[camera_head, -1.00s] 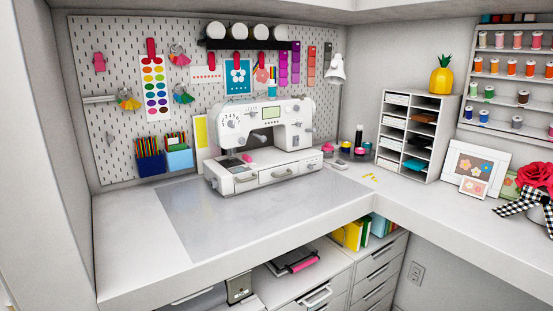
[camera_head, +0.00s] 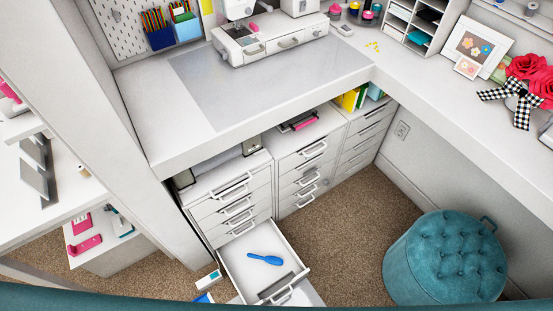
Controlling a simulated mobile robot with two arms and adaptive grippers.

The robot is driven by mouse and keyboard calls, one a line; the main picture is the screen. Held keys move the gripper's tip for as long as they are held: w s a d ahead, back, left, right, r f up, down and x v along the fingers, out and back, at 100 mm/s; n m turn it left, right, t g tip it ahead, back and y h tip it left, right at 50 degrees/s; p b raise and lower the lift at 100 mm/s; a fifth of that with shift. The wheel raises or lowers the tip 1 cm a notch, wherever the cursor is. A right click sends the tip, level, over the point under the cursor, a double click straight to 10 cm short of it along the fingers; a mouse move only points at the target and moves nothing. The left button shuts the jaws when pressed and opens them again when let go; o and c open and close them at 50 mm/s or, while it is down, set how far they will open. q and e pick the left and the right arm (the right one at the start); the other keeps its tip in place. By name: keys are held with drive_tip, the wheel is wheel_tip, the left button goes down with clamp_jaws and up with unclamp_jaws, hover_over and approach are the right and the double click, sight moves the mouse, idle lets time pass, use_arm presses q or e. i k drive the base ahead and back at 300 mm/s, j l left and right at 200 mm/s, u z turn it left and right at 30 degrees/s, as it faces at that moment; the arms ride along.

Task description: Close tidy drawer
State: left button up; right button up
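A white drawer (camera_head: 238,259) stands pulled out, low at the bottom centre of the head view. It belongs to the left white drawer cabinet (camera_head: 228,187) under the desk. Inside it lies a blue brush-like item (camera_head: 265,259). A grey and white handle (camera_head: 277,289) shows at the drawer's front end, close to the bottom of the picture. The drawers above it in the same cabinet look shut. Neither of my grippers is in view.
A teal tufted pouf (camera_head: 446,258) stands on the brown carpet (camera_head: 360,220) at the right. The corner desk (camera_head: 140,105) overhangs the cabinets. A second drawer cabinet (camera_head: 305,165) looks shut. Small blue and white items (camera_head: 207,280) lie left of the open drawer.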

sight(257, 282)
drive_tip(key=k+j+z, duration=0.1)
drive_tip(key=k, duration=0.35)
drive_tip(key=k+j+z, duration=0.1)
drive_tip(key=k+j, duration=0.2)
drive_tip(key=k, duration=0.2)
drive_tip(key=k+j+z, duration=0.15)
drive_tip(key=k, duration=0.3)
